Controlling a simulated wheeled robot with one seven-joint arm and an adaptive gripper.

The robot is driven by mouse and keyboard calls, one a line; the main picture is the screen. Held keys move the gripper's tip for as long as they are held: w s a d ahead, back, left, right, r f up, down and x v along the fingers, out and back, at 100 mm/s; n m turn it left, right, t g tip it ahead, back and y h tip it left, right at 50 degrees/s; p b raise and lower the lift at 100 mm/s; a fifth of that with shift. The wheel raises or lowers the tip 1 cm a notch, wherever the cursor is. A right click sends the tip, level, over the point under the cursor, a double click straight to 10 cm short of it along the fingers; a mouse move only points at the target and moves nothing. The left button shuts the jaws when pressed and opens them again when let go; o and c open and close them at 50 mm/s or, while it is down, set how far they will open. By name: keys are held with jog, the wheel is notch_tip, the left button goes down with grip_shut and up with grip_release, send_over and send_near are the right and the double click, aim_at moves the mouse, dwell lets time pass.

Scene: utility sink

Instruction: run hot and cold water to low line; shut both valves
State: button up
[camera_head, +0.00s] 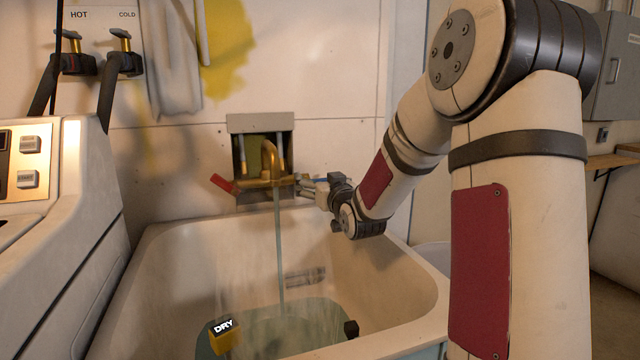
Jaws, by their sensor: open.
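A brass faucet (270,165) sits in a metal wall box above the white utility sink (170,245). A stream of water (281,250) runs from its spout into a pool (290,330) in the basin. A red lever (222,183) sticks out at the faucet's left, tilted up and outward. My gripper (306,186) is open at the faucet's right side. A bit of blue shows by its fingers, perhaps the other valve handle, mostly hidden. I cannot tell whether the fingers touch it. Any low line in the basin is not clear to me.
A yellow block marked DRY (225,337) and a small black block (351,329) are in the basin. A washer-like machine (60,220) stands left. Hoses run to wall taps marked HOT and COLD (100,55). A grey cloth (172,60) hangs on the wall.

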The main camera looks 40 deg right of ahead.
jog(key=c, duration=1.2)
jog(key=shift+o, duration=0.2)
jog(key=shift+b, duration=0.35)
jog(key=n+b, duration=0.4)
jog(key=b, duration=0.1)
jog(key=a+r+n+b, duration=0.1)
jog(key=n+b, duration=0.1)
jog(key=n, duration=0.1)
jog(key=shift+w+b, duration=0.15)
jog(key=shift+b, duration=0.25)
jog(key=shift+r, duration=0.1)
